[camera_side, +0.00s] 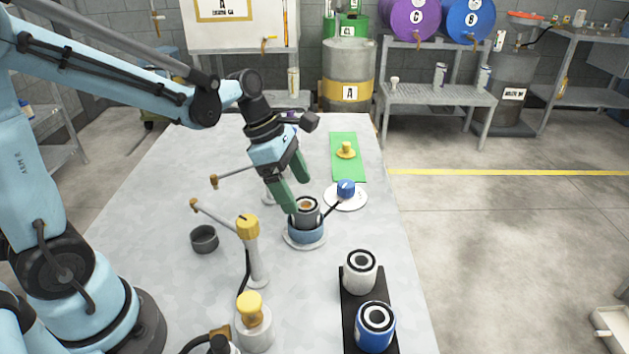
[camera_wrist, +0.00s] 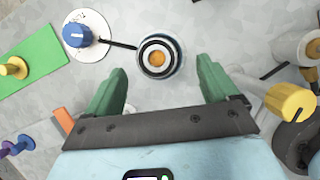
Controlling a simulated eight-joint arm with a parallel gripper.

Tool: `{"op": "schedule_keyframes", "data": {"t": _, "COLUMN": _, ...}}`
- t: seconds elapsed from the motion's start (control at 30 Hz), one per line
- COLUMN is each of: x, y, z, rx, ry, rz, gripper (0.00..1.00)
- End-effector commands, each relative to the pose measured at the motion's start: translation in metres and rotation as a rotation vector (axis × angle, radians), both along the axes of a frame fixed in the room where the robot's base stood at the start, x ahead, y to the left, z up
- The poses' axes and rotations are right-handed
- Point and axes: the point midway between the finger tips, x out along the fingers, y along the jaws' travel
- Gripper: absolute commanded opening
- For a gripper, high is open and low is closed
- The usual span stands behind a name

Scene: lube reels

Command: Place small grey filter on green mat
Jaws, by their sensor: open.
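A small grey filter (camera_side: 307,217) with an orange centre stands upright in a blue round holder (camera_side: 305,234) on a pale base. In the wrist view the filter (camera_wrist: 146,68) shows from above, ringed black and white. My gripper (camera_side: 297,194) is open just above the filter, its green fingers spread wide. In the wrist view the filter lies between and slightly beyond the fingertips (camera_wrist: 161,68), with no visible contact. The green mat (camera_side: 347,172) lies flat behind, toward the table's right edge; it also shows in the wrist view (camera_wrist: 35,52).
A yellow knobbed piece (camera_side: 346,151) sits on the mat. A blue knob (camera_side: 346,188) with a black rod stands on a white disc beside the holder. A black tray (camera_side: 349,301) bears a whitish and a blue filter. Yellow-topped pumps and a dark cup (camera_side: 204,239) stand left.

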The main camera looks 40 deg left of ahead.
Motion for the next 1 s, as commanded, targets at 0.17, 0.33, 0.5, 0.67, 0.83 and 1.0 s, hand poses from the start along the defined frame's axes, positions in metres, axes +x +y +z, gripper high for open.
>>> {"op": "schedule_keyframes", "data": {"t": 0.17, "x": 0.002, "y": -0.002, "z": -0.007, "rx": 0.0, "ry": 0.0, "rz": -0.001, "gripper": 0.87}}
{"op": "schedule_keyframes", "data": {"t": 0.33, "x": 0.009, "y": -0.006, "z": -0.025, "rx": 0.0, "ry": -0.001, "rz": -0.002, "gripper": 0.87}}
{"op": "schedule_keyframes", "data": {"t": 0.5, "x": 0.013, "y": -0.012, "z": -0.043, "rx": 0.0, "ry": -0.001, "rz": -0.002, "gripper": 0.87}}
{"op": "schedule_keyframes", "data": {"t": 0.67, "x": 0.014, "y": -0.014, "z": -0.05, "rx": 0.001, "ry": -0.001, "rz": -0.001, "gripper": 0.87}}
{"op": "schedule_keyframes", "data": {"t": 0.83, "x": 0.014, "y": -0.015, "z": -0.051, "rx": 0.001, "ry": -0.001, "rz": -0.001, "gripper": 0.87}}
{"op": "schedule_keyframes", "data": {"t": 1.0, "x": 0.014, "y": -0.014, "z": -0.051, "rx": 0.001, "ry": -0.001, "rz": -0.001, "gripper": 0.72}}
